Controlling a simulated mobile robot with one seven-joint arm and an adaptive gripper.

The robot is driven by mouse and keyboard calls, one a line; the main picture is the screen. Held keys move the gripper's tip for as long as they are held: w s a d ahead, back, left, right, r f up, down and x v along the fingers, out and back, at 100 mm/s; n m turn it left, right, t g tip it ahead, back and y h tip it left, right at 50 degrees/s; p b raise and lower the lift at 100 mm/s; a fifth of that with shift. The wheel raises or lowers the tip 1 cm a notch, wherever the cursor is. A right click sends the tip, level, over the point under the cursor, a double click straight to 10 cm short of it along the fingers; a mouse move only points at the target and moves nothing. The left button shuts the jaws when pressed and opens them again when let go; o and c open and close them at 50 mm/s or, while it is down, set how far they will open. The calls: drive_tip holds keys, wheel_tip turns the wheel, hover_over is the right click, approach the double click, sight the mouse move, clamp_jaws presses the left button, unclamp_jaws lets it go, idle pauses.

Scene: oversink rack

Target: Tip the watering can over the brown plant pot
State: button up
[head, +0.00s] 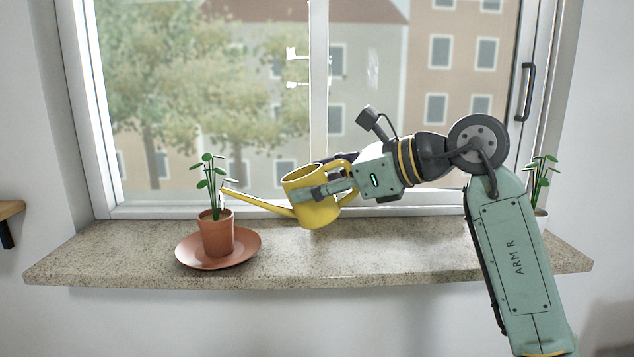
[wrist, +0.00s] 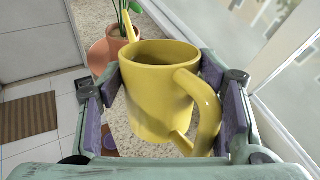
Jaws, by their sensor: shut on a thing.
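The yellow watering can (head: 318,213) is held above the sill, tilted a little to the left. Its spout rises leftward, with the tip beside the plant's stems, just above the brown plant pot's rim. The brown pot (head: 216,238) stands upright with a leafy green plant.
A terracotta saucer (head: 243,250) under the pot sits on the speckled stone sill (head: 110,255). The window (head: 260,120) is close behind the can. Another plant (head: 540,180) stands at the right, partly behind my arm. The sill's left end is clear.

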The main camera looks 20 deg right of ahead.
drive_tip(key=shift+w+a+r+g+h+p, duration=0.15)
drive_tip(key=shift+r+g+h+p, duration=0.45)
drive_tip(key=shift+r+p, duration=0.9)
idle(3.4)
drive_tip(key=shift+f, duration=0.4)
idle(0.6)
drive_tip(key=f+b, duration=0.1)
drive_tip(key=b, duration=0.1)
drive_tip(key=shift+f+t+y+b, duration=0.3)
drive_tip(key=shift+f+y+b, duration=0.1)
drive_tip(key=shift+f+t+b, duration=0.25)
drive_tip(key=shift+t+b, duration=0.05)
drive_tip(key=shift+b, duration=0.2)
drive_tip(key=shift+s+f+y, duration=0.15)
drive_tip(key=shift+s+y, duration=0.05)
drive_tip(key=shift+y, duration=0.1)
